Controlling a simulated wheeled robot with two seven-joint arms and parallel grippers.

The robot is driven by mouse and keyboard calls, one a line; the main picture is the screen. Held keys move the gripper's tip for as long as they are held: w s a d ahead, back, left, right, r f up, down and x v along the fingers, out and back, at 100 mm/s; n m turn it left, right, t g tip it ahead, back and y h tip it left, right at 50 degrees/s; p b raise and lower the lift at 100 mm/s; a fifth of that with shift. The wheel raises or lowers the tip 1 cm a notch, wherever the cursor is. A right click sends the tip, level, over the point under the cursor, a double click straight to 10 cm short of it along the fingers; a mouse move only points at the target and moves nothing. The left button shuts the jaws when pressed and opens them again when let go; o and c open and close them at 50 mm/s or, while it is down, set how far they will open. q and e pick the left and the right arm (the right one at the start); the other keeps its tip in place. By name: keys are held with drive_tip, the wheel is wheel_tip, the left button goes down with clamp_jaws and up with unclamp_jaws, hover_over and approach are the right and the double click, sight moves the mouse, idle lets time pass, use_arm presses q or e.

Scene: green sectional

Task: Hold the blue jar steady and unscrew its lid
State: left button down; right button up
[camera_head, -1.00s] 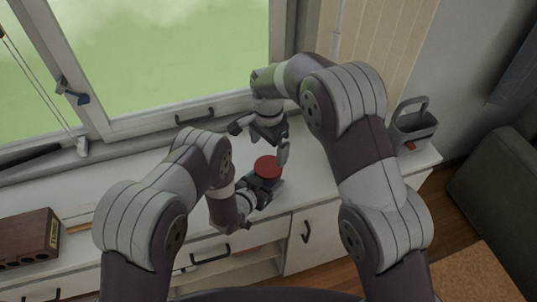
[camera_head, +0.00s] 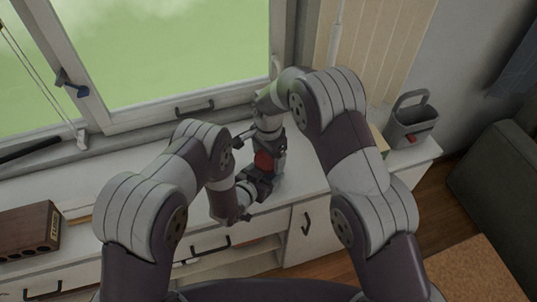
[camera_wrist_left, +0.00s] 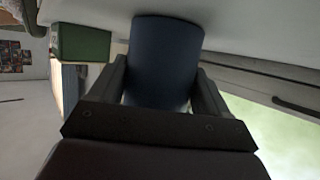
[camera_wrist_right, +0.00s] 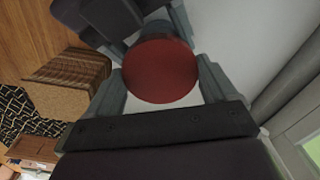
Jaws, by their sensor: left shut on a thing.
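The blue jar (camera_wrist_left: 166,62) stands on the white cabinet top, between the fingers of my left gripper (camera_wrist_left: 162,92), which is shut on its body. In the head view my left gripper (camera_head: 258,184) reaches it from the near left, and my arms hide most of the jar. The round red lid (camera_wrist_right: 160,70) is on the jar; it also shows in the head view (camera_head: 264,160). My right gripper (camera_wrist_right: 162,84) is above the jar, pointing down, with its fingers spread on either side of the lid. Narrow gaps show beside the lid, so it looks open.
A grey caddy (camera_head: 411,124) stands at the cabinet's right end. A wooden block with holes (camera_head: 28,232) lies at the left. The window (camera_head: 180,50) rises behind the cabinet. A green box (camera_wrist_left: 80,44) shows near the jar in the left wrist view.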

drive_tip(key=n, duration=1.3)
drive_tip(key=shift+n, duration=0.3)
drive_tip(key=o, duration=1)
drive_tip(key=shift+c, duration=0.2)
drive_tip(key=shift+r, duration=2.55)
drive_tip(key=m, duration=0.1)
drive_tip(key=r+m, duration=0.2)
drive_tip(key=shift+w+a+m, duration=0.1)
drive_tip(key=shift+w+m, duration=0.15)
drive_tip(key=shift+m, duration=0.05)
drive_tip(key=m, duration=0.3)
drive_tip(key=r+m, duration=0.1)
drive_tip(key=m, duration=0.1)
drive_tip(key=shift+s+m, duration=0.1)
drive_tip(key=shift+m, duration=0.3)
drive_tip(key=m, duration=0.3)
drive_tip(key=shift+s+m, duration=0.15)
drive_tip(key=shift+m, duration=0.15)
drive_tip(key=shift+f+m, duration=0.3)
wheel_tip(320, 180, down, 8)
drive_tip(key=shift+r, duration=0.25)
drive_tip(key=shift+c, duration=0.3)
